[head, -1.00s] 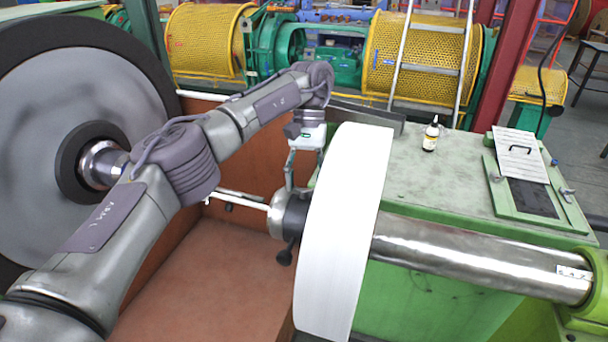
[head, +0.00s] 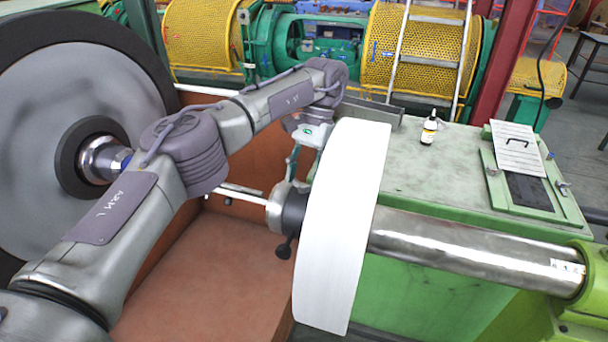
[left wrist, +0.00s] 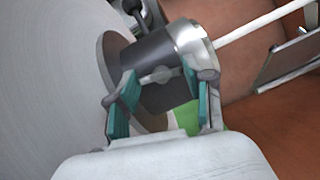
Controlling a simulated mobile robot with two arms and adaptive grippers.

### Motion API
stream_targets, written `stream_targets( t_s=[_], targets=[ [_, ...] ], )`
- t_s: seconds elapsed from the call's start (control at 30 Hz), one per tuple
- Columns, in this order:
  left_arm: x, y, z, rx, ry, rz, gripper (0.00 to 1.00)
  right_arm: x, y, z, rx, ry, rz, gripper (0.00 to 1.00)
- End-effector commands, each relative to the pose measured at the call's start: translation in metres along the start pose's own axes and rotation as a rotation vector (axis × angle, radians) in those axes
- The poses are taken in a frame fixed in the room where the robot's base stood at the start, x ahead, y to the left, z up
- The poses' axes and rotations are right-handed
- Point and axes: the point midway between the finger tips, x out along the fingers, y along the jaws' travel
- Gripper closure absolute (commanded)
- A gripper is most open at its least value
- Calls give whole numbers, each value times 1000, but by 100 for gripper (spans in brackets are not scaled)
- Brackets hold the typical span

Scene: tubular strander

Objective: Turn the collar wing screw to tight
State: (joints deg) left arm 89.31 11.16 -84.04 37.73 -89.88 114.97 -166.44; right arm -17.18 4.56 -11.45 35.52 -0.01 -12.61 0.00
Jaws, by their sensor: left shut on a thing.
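The collar (head: 294,212) is a dark ring with a shiny metal end, on the shaft at the left of the large white disc. In the left wrist view, the dark collar (left wrist: 147,68) shows close up. The grey wing screw (left wrist: 160,75) sits on its side, its wings spanning between my fingertips. My left gripper (head: 290,180) reaches down onto the collar from above, tilted. In the wrist view, my left gripper (left wrist: 163,88) is shut on the wing screw, one teal-padded finger at each wing. In the head view the screw is too small and covered to make out. My right gripper is not seen.
The white disc (head: 342,230) stands right beside the collar. A black-knobbed lever (head: 284,248) hangs below it. A thin white rod (head: 240,194) runs left toward the large grey reel (head: 60,110). A small bottle (head: 429,128) stands on the green cabinet (head: 455,165).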

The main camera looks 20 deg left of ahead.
Motion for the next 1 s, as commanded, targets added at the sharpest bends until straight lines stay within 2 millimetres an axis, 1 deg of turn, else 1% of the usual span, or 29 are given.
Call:
stream_targets(
  t_s=[0.17, 0.2, 0.33, 0.8, 0.93, 1.0],
  targets=[
    [0, 0, 0, 0, 2, 0, 83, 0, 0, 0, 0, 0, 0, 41],
    [0, 0, 0, 0, 2, 1, 45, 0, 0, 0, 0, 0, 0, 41],
    [0, 0, 0, -1, 1, 1, 23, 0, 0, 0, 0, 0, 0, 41],
    [0, 0, 0, -13, 0, 6, 23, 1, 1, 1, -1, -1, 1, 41],
    [1, 0, 0, -90, 0, 41, 23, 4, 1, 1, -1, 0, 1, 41],
    [2, -1, -1, -167, 0, 73, 23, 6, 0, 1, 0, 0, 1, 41]
  ],
)
